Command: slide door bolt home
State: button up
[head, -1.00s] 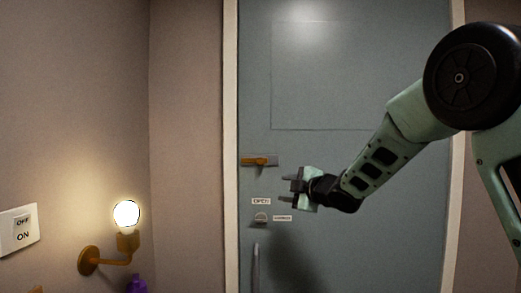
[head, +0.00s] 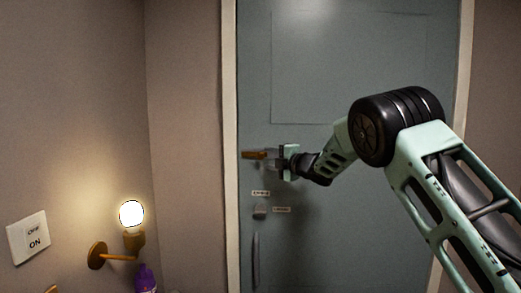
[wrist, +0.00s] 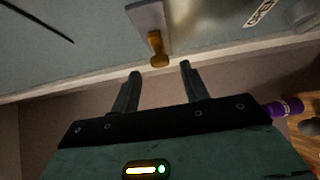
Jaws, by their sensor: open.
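The door bolt (head: 255,155) is a small brass-orange bar on a grey plate, near the left edge of the blue-grey door (head: 345,70). In the wrist view its orange knob (wrist: 157,46) sticks out from the grey plate (wrist: 147,15), just beyond the fingertips and roughly centred between them. My gripper (head: 274,161) is open and empty at bolt height, close to the bolt's right end in the head view. In the wrist view my gripper (wrist: 160,70) has its two fingers apart, and contact with the knob cannot be made out. My gripper partly hides the plate's right end.
Below the bolt are a small lock turn (head: 260,212), label plates (head: 282,210) and a vertical handle (head: 256,260). A lit bulb (head: 131,214) on a brass wall bracket and an ON/OFF switch (head: 28,238) are at left. A purple bottle (head: 146,280) stands below the bulb.

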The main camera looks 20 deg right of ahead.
aim_at(262, 156)
jog(key=p+x, duration=0.2)
jog(key=x, duration=0.3)
jog(key=shift+w+a, duration=0.2)
jog(key=shift+w, duration=0.1)
grip_shut()
jog(key=a, duration=0.1)
jog(key=w+a+b, duration=0.1)
jog(key=a, duration=0.1)
jog(key=shift+a+f, duration=0.15)
jog(key=shift+a, duration=0.2)
grip_release()
jog(key=shift+w+a, duration=0.1)
